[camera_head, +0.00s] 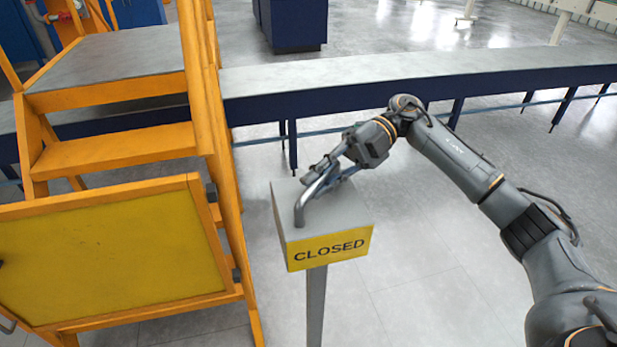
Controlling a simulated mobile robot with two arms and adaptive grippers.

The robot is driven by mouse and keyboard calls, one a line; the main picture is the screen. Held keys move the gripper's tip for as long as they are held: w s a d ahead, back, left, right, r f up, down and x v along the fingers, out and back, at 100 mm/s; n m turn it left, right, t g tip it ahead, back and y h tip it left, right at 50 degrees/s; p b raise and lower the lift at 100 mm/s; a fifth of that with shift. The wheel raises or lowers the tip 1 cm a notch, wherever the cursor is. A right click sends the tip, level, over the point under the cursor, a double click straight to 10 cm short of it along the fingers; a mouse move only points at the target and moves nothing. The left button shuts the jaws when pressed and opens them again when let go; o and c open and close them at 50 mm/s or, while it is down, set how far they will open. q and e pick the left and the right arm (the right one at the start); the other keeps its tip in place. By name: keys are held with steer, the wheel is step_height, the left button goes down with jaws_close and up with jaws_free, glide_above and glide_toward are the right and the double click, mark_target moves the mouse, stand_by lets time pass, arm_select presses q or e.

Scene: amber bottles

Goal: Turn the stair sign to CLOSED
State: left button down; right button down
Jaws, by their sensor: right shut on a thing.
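The stair sign (331,249) is a grey box on a post with a yellow front face that reads CLOSED. A bent grey metal handle (301,211) rises from the top of the box. My right gripper (325,180) reaches in from the right above the box and is shut on the upper part of the handle. The gripper hides part of the handle and of the box top. My left gripper is not in view.
Orange stairs (115,151) with a yellow gate panel (105,258) stand close on the left of the sign. A long grey-topped bench (480,72) with dark blue sides runs behind. The floor (440,290) right of the post is clear.

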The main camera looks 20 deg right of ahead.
steer(key=shift+f+g, duration=0.1)
steer(key=shift+g, duration=0.2)
steer(key=c, duration=1.3)
jaws_free()
steer(key=shift+c, duration=0.2)
steer(key=v, duration=1.2)
